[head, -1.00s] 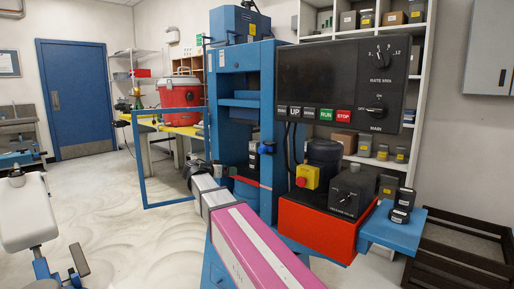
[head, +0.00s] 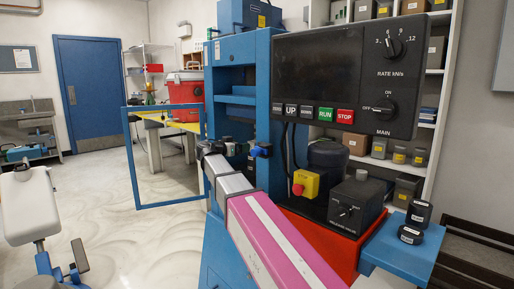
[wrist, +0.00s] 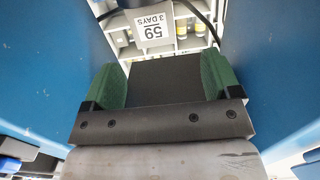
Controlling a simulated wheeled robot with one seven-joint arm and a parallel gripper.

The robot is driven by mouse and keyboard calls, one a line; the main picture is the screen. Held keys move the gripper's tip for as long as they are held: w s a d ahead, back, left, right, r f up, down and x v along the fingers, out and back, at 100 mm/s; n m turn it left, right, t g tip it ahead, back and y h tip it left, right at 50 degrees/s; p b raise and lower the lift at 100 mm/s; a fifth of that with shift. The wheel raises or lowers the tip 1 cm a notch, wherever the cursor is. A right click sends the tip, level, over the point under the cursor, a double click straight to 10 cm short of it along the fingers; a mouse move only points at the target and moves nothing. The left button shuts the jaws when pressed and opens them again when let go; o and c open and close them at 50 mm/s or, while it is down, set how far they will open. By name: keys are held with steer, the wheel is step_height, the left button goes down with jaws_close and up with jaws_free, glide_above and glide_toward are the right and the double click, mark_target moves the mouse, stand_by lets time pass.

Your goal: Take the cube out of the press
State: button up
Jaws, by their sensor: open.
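The blue press (head: 237,75) stands at the centre of the head view, with its guard frame (head: 137,160) swung open to the left. My arm reaches to the press opening, and its dark wrist end shows there. In the wrist view my gripper (wrist: 163,78) is open, with two green fingers apart. Blue press walls stand on both sides of it. A dark flat-faced block (wrist: 165,80) shows between the fingers; I cannot tell whether it is the cube. A white label (wrist: 153,24) reading "59" and "3 DAYS" shows beyond it. In the head view my fingers and the cube are hidden.
The control panel (head: 345,80) overhangs at right, above a red base (head: 325,250) with a yellow stop-button box (head: 305,184). A blue side shelf (head: 400,245) holds small dark pots. A red cooler (head: 185,88) sits on a yellow table behind.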

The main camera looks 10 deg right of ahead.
steer(key=x, duration=0.9)
steer(key=shift+s+d+f, duration=0.1)
steer(key=shift+s+d, duration=0.15)
steer(key=c, duration=1.2)
